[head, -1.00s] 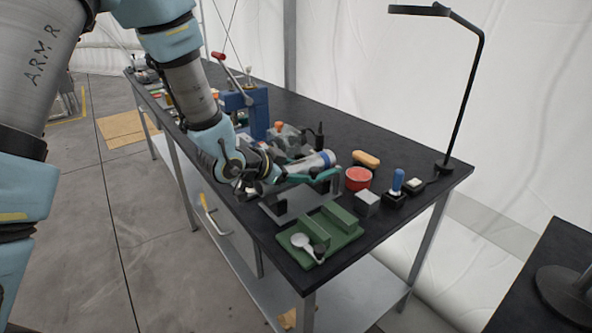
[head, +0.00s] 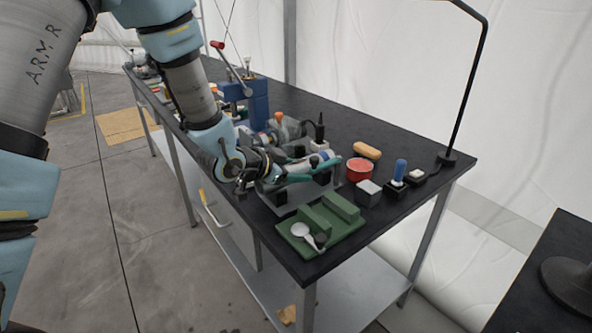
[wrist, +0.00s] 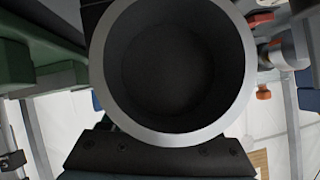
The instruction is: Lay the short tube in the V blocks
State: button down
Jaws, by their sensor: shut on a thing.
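My gripper (head: 318,168) is low over the bench, its teal fingers closed around the short tube (head: 316,159), a pale, silvery cylinder. In the wrist view the tube (wrist: 231,75) shows its round open end, with a bright rim and a dark hollow inside, filling the middle. Directly below the gripper is a grey metal fixture (head: 281,197), which looks like the V blocks; my fingers and wrist cover much of it. I cannot tell whether the tube touches it.
A green tray (head: 290,241) with green bars and a white round-headed tool is in front. A red tin (head: 359,170), grey block (head: 367,192), blue-handled tool (head: 399,172) and orange-tan item (head: 367,150) stand to the right. A blue press (head: 258,105) is behind.

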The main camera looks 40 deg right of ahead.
jog(key=shift+f+b, duration=0.3)
jog(key=shift+b, duration=0.05)
dwell(0.3)
jog(key=shift+c, duration=0.3)
grip_release()
jog(key=shift+a, duration=0.15)
jog(key=b+v, duration=0.2)
jog(key=v, duration=0.8)
jog(key=shift+a+r, duration=0.2)
